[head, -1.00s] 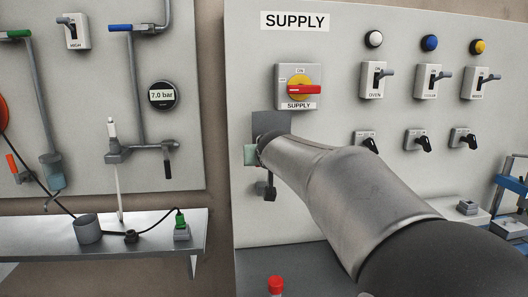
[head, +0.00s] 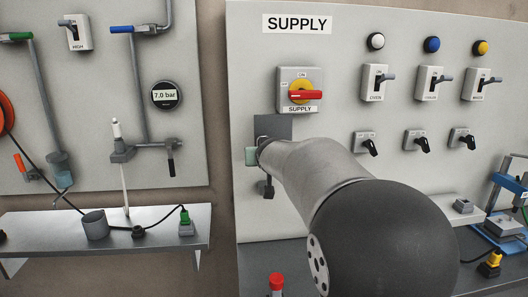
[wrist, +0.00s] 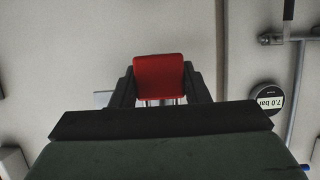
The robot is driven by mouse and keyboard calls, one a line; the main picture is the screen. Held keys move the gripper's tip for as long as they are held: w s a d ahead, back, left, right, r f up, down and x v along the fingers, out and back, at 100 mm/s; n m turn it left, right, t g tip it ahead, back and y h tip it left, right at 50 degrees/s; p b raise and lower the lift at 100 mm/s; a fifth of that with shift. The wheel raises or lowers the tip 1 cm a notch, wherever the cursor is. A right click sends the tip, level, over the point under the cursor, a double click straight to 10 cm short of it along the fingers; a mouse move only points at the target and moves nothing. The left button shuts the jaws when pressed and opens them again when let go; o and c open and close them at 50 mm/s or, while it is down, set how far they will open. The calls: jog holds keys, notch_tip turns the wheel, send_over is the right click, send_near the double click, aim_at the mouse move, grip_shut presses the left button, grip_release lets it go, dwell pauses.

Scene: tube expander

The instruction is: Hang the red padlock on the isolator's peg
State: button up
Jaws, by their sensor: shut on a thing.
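The red padlock (wrist: 158,78) is between the two dark fingers of my gripper (wrist: 160,90) in the wrist view. The gripper is shut on its body, and thin metal shackle legs show at its lower edge there. In the head view the padlock is hidden. The isolator (head: 299,90) is a pale box with a yellow disc and a red handle lying horizontal, below the large SUPPLY sign. My arm ends just below and left of it, close to the panel. I cannot make out the peg or whether the padlock touches it.
Switches (head: 374,82) and black rotary knobs (head: 367,143) sit on the panel to the right. The gauge (head: 164,95) and pipes are on the left board, above a shelf (head: 160,228). A red-capped object (head: 276,283) stands at the bottom.

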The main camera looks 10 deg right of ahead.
jog(key=shift+w+r+p, duration=0.1)
jog(key=shift+w+p, duration=0.25)
jog(key=shift+p, duration=0.15)
jog(key=shift+w+f+b, duration=0.6)
jog(key=shift+w+f, duration=0.1)
jog(key=shift+f, duration=0.1)
dwell(0.4)
jog(key=o, duration=1)
jog(key=shift+s, duration=0.1)
jog(key=d+b+v, duration=0.1)
jog(key=b+v, duration=0.7)
jog(key=v, duration=0.9)
jog(key=shift+a, duration=0.35)
jog(key=shift+s+b, duration=0.2)
jog(key=shift+b, duration=0.15)
